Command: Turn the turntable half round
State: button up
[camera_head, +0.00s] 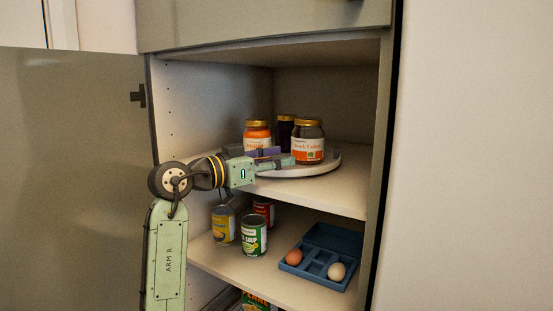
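The turntable (318,171) is a round pale disc on the upper shelf of the open cabinet. On it stand an orange-labelled jar with a gold lid (257,134), a dark jar behind (285,131) and a brown jar with a white and orange label (308,143) at the front right. A small upright piece (337,153) shows at its right edge. My gripper (282,160) reaches in from the left over the turntable's front left part, its tip close to the brown jar. Contact and finger opening cannot be made out. My gripper hides the turntable's left side.
The lower shelf holds several cans, including a green soup can (254,236) and a yellow can (223,225), and a blue egg tray (318,257) with two eggs. The cabinet door (70,170) stands open at left. The right cabinet wall (382,130) bounds the shelf.

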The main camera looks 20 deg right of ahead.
jog(key=shift+c, duration=0.6)
grip_shut()
